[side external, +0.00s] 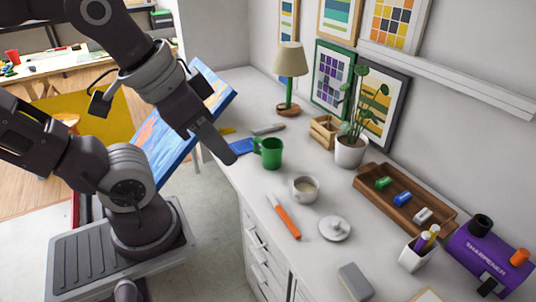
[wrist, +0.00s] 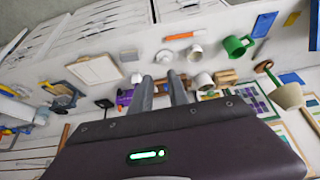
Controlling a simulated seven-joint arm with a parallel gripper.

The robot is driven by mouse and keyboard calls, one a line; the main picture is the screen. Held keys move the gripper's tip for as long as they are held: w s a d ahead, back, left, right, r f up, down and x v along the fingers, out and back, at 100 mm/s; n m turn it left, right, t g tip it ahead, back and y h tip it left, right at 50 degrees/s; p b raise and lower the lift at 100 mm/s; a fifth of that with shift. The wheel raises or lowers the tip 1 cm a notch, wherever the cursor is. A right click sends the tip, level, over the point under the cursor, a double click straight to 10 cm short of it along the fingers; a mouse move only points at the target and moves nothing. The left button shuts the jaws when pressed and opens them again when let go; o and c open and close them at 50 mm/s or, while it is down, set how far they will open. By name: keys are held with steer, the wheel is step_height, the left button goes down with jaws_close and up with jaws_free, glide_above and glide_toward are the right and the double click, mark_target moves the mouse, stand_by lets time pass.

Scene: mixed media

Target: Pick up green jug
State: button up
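The green jug (side external: 271,153) stands upright on the white desktop, its handle toward the left. In the wrist view the green jug (wrist: 236,46) is up and to the right of my fingers. My gripper (side external: 228,154) hangs to the left of the jug in the side view, apart from it. In the wrist view my gripper (wrist: 162,92) shows two grey fingers with a gap between them, and it is open and holds nothing.
A white cup (side external: 305,189), an orange-handled tool (side external: 284,218) and a white lid (side external: 334,228) lie nearer the camera. A lamp (side external: 290,62), a wooden crate (side external: 323,131) and a potted plant (side external: 351,151) stand behind the jug. A blue item (side external: 240,146) lies beside it.

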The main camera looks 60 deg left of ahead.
step_height(320, 180, up, 6)
steer(key=w+a+r+n+t+y, duration=0.35)
steer(key=w+a+n+y, duration=0.2)
steer(key=w+a, duration=0.85)
steer(key=t, duration=0.3)
glide_above(254, 145)
steer(key=s+d, duration=0.2)
steer(key=s, duration=0.3)
step_height(254, 145, down, 6)
steer(key=shift+m, duration=0.35)
steer(key=f, duration=3.6)
steer(key=shift+d+f, duration=0.2)
steer(key=shift+f, duration=0.05)
steer(key=x, duration=0.6)
steer(key=shift+w+a+f, duration=0.1)
steer(key=shift+w+a, duration=0.05)
steer(key=shift+w+a+f, duration=0.15)
steer(key=shift+w+a, duration=0.05)
steer(key=shift+w, duration=0.15)
jaws_close()
